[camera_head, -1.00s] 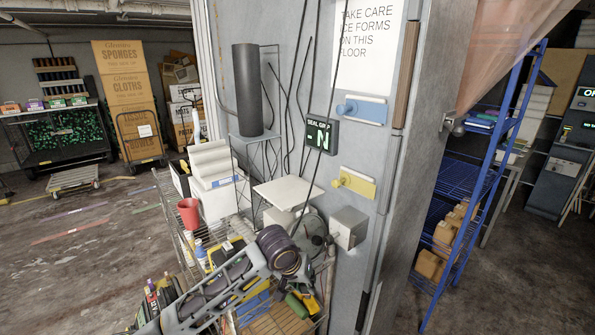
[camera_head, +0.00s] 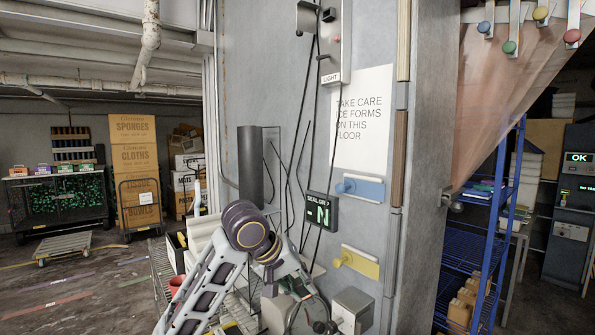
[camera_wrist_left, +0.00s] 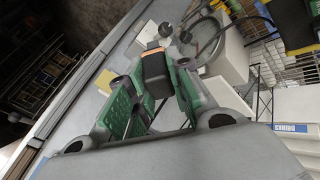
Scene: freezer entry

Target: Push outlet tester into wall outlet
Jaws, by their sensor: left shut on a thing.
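In the left wrist view my left gripper (camera_wrist_left: 155,84) has its green-padded fingers closed on a dark block with an orange edge (camera_wrist_left: 155,66), which looks like the outlet tester. A pale grey surface lies to its left, and dark round knobs (camera_wrist_left: 175,33) show just beyond it. In the head view my left arm rises from the bottom and bends down to the right; its gripper end is low in the picture and hard to make out. A grey box (camera_head: 353,311) sits on the wall panel near there; I cannot tell whether it holds the wall outlet. My right gripper is not in view.
The panel has a lit display (camera_head: 320,211), a blue handle plate (camera_head: 361,189), a yellow handle plate (camera_head: 361,262) and hanging black cables. A dark cylinder (camera_head: 250,165) stands left of them. Blue shelving (camera_head: 475,230) stands at right. Open floor lies at left.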

